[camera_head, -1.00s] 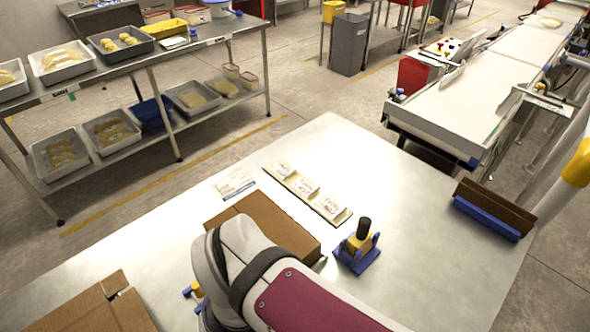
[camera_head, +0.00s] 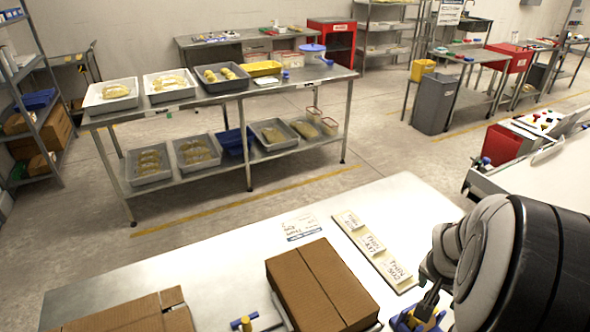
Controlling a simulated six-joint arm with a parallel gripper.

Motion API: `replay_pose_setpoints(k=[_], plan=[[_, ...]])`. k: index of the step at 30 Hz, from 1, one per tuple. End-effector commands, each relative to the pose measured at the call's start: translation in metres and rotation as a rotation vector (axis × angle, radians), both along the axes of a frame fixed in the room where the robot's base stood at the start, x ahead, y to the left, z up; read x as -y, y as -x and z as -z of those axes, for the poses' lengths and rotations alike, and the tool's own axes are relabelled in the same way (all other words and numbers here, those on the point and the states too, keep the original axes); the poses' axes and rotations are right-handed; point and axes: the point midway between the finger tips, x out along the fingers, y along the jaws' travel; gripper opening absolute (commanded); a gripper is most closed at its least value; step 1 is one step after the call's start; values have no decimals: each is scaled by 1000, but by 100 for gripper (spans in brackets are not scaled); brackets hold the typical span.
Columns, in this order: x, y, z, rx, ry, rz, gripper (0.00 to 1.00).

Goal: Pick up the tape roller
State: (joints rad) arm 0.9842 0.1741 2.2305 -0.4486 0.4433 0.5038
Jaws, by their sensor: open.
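A blue and yellow tool (camera_head: 408,321), which I take to be the tape roller, stands on the steel table at the bottom right, cut off by the picture edge. My gripper (camera_head: 430,297) is open and points down right at it, over its upper part. The arm hides the tool's right side, and I cannot tell whether the fingers touch it or stand around it. A second small blue and yellow thing (camera_head: 243,323) shows at the bottom edge beside the middle carton, mostly cut off.
A closed brown carton (camera_head: 318,285) stands on the steel table (camera_head: 200,268) left of my gripper. Another carton (camera_head: 135,315) is at the lower left. A strip with lettered cards (camera_head: 375,250) and a printed label (camera_head: 300,227) lie behind. A shelf rack (camera_head: 215,97) with trays stands beyond.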

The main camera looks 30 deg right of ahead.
Motion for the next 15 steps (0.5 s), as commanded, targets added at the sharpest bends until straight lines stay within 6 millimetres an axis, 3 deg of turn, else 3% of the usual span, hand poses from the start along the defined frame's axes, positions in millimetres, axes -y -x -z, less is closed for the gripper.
replay_pose_setpoints(k=[9,15], plan=[[10,-10,52,-2,-3,-2,71],[13,-12,59,2,-2,-1,71]])
